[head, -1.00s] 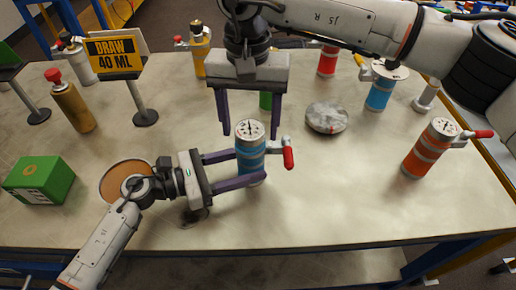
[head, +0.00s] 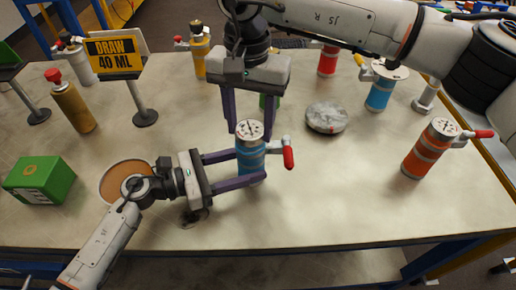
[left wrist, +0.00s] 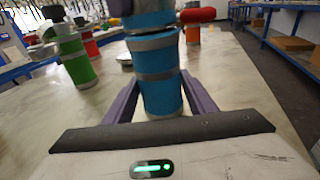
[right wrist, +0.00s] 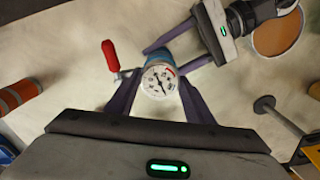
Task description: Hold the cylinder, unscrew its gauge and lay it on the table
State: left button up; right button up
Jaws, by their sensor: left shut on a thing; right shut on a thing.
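The blue cylinder (head: 251,163) with grey bands and a red-handled side valve (head: 288,155) stands upright near the table's middle. My left gripper (head: 252,168) is shut on its body from the left; the left wrist view shows the cylinder (left wrist: 160,95) between the fingers. The round white gauge (head: 249,130) sits on the cylinder's top, its dial facing up. My right gripper (head: 250,130) comes from above and is shut on the gauge; the right wrist view shows the dial (right wrist: 159,80) between its fingertips. The far fingers partly hide behind the gauge and cylinder.
An orange cylinder (head: 424,152) stands at right, another blue one (head: 382,88) behind. A grey round disc (head: 327,117) lies right of the held cylinder. A green box (head: 40,180) and brown disc (head: 127,178) are at left. The front right table is clear.

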aim_at(250, 128)
jog(key=n, duration=0.6)
jog(key=shift+r, duration=0.25)
jog(key=shift+r, duration=1.05)
jog(key=shift+r, duration=2.5)
